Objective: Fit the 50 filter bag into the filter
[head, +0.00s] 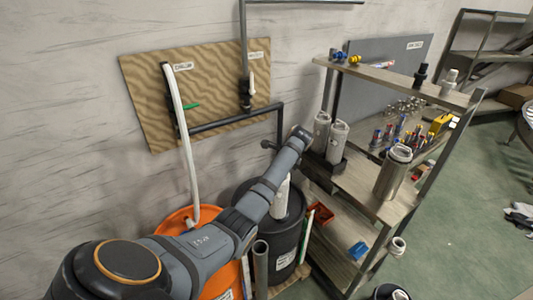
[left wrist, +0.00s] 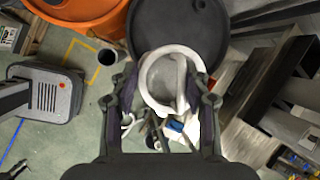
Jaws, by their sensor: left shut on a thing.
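My left gripper (left wrist: 165,105) is shut on a white filter bag (left wrist: 165,72), whose round open rim sits between the fingers in the left wrist view. In the head view a white piece that looks like this bag (head: 281,197) hangs below my arm, over the black drum; the gripper itself is hidden behind my arm. Two more pale bags (head: 321,130) (head: 336,142) stand in a dark holder on the shelf. A steel canister (head: 393,174), perhaps the filter, stands upright on the shelf to the right, apart from the held bag. I cannot read the bag markings. My right gripper is out of view.
The black drum (head: 290,236) and an orange drum (head: 204,226) stand close under my arm. A white hose (head: 182,135) and dark pipe (head: 225,121) run along the wall board. The shelf rack's upright (head: 336,98) is near my arm. Open floor (head: 470,250) lies to the right.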

